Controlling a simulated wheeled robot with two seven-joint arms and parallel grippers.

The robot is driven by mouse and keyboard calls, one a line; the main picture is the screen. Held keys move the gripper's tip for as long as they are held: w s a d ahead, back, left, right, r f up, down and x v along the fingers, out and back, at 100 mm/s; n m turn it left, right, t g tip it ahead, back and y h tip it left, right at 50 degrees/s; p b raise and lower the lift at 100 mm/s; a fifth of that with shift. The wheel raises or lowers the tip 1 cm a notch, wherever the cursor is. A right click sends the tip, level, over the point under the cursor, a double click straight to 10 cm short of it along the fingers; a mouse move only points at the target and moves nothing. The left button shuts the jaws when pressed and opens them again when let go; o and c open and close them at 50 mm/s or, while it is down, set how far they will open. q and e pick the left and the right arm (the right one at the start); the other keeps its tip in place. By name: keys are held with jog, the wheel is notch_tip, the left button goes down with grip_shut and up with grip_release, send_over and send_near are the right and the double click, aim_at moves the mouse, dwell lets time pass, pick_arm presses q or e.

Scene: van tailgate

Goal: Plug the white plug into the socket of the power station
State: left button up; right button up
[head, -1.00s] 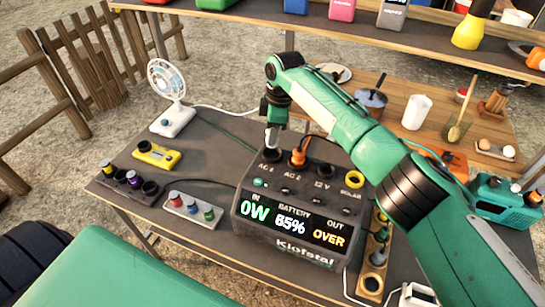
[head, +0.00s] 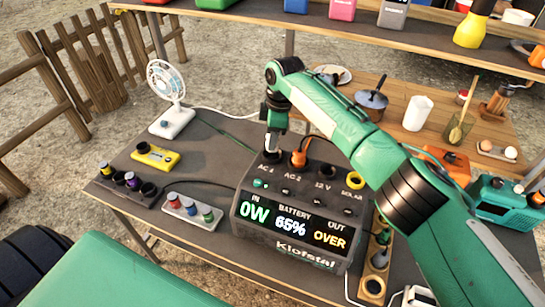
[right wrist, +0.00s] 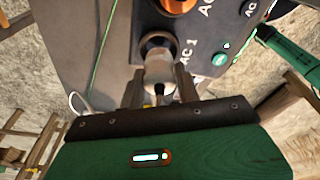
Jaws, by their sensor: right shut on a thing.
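The power station (head: 290,220) stands on the dark table, sockets on top, its display reading 0W in, 65% battery and OVER out. My right gripper (head: 274,143) reaches down over its AC 1 corner. In the right wrist view, the gripper (right wrist: 158,92) is shut on the white plug (right wrist: 158,68), with a finger on each side. The plug's front end is at the dark AC 1 socket (right wrist: 152,42); whether it is seated cannot be told. An orange plug (head: 299,157) sits in AC 2. My left gripper is not in view.
A small white fan (head: 172,98) with a white cable stands behind to the left. A yellow device (head: 155,156) and trays of small jars (head: 192,211) lie left of the station. A wooden table (head: 400,130) with kitchen things stands behind right.

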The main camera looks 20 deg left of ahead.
jog(key=shift+f+b, duration=1.1)
jog(key=shift+f, duration=0.35)
jog(key=o, duration=1.1)
jog(key=shift+c, duration=0.2)
